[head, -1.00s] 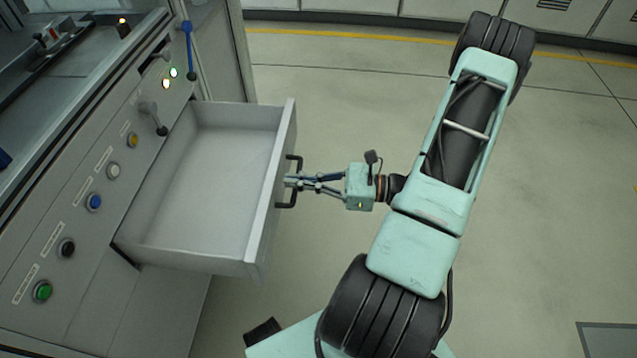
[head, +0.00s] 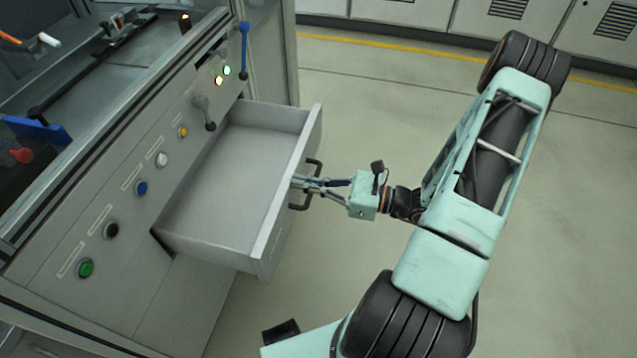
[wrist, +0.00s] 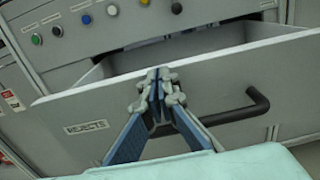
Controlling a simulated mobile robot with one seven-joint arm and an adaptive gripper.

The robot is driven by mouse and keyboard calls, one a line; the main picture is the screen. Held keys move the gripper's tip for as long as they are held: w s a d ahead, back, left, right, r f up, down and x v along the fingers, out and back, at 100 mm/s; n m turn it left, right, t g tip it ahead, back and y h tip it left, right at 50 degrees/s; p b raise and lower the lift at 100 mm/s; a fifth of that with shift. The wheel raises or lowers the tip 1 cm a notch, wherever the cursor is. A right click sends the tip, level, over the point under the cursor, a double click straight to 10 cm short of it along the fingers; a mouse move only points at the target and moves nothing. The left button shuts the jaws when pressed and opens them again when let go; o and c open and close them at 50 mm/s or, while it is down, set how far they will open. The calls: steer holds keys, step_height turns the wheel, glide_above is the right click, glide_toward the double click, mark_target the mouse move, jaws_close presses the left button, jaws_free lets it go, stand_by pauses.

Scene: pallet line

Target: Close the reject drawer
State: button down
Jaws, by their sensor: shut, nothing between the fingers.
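The reject drawer (head: 236,190) is a grey, empty drawer that stands partly open from the machine's front. In the wrist view its front panel (wrist: 75,107) carries a "REJECTS" label and a black bar handle (wrist: 235,110). The handle (head: 316,170) also shows in the head view on the outer face. My gripper (head: 298,183) is shut and empty, with its fingertips at the drawer front within the handle's span. In the wrist view the closed fingertips (wrist: 159,92) are in front of the panel near its top edge. Whether they touch the panel is not clear.
The machine's sloping panel (head: 130,220) holds several coloured buttons, lit lamps and a grey lever (head: 204,112) just above the drawer opening. A blue lever (head: 243,50) stands at the back. Open floor (head: 380,110) lies right of the drawer; grey cabinets (head: 410,12) line the back.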

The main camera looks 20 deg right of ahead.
steer(key=p+x, duration=0.1)
steer(key=x, duration=1.9)
steer(key=shift+w+a, duration=0.15)
steer(key=shift+a, duration=0.05)
steer(key=shift+d, duration=0.1)
